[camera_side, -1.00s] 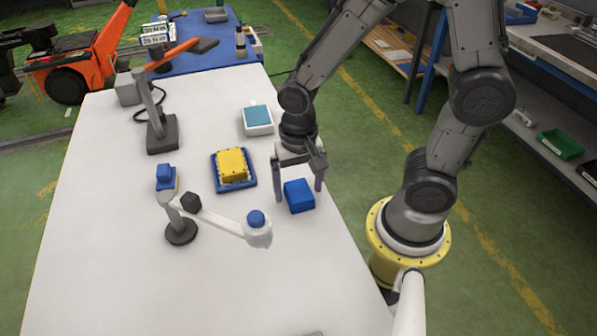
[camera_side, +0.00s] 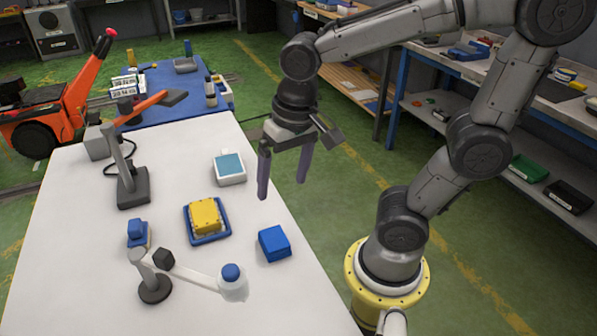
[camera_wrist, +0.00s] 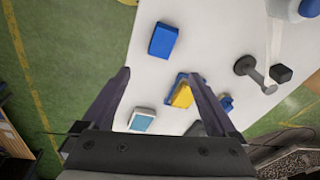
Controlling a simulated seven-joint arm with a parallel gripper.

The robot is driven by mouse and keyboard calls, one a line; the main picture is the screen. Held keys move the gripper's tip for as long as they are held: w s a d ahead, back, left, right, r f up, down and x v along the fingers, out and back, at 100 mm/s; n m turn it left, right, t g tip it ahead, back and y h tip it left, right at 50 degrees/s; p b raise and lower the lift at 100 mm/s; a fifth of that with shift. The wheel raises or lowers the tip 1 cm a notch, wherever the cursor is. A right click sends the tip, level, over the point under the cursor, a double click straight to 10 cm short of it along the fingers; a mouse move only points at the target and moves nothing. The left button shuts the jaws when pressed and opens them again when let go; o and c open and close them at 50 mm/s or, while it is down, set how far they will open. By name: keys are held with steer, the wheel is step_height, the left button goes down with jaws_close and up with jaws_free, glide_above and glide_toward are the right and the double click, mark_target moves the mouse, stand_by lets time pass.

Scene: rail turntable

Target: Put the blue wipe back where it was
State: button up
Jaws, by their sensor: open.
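A blue block (camera_side: 274,243), likely the blue wipe, lies on the white table near its right edge. It also shows in the wrist view (camera_wrist: 163,40), ahead of my fingers. A white-framed pad with a teal-blue top (camera_side: 229,168) lies farther back; I cannot tell whether it is a cloth or a screen. My gripper (camera_side: 283,188) is open and empty, raised above the table's right edge. It is clear of the blue block, with its two fingers spread in the wrist view (camera_wrist: 160,75).
A yellow block sits in a blue tray (camera_side: 190,238) mid-table. A jointed stand with a blue-topped white end (camera_side: 232,284) is at the front. A small blue item (camera_side: 138,234) and a dark stand with an orange arm (camera_side: 132,188) are on the left. The table (camera_side: 80,260) has bare room front left.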

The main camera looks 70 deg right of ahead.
steer(key=shift+s+d+r+n+t, duration=0.4)
steer(key=shift+s+n+t, duration=0.35)
steer(key=shift+n, duration=0.3)
steer(key=shift+s+d+r+n+t, duration=0.35)
steer(key=shift+s+r+n+t, duration=0.15)
steer(key=shift+s+n, duration=0.45)
steer(key=shift+s+d+r+n+t, duration=0.35)
steer(key=shift+s+n+t, duration=0.35)
steer(key=shift+n, duration=0.4)
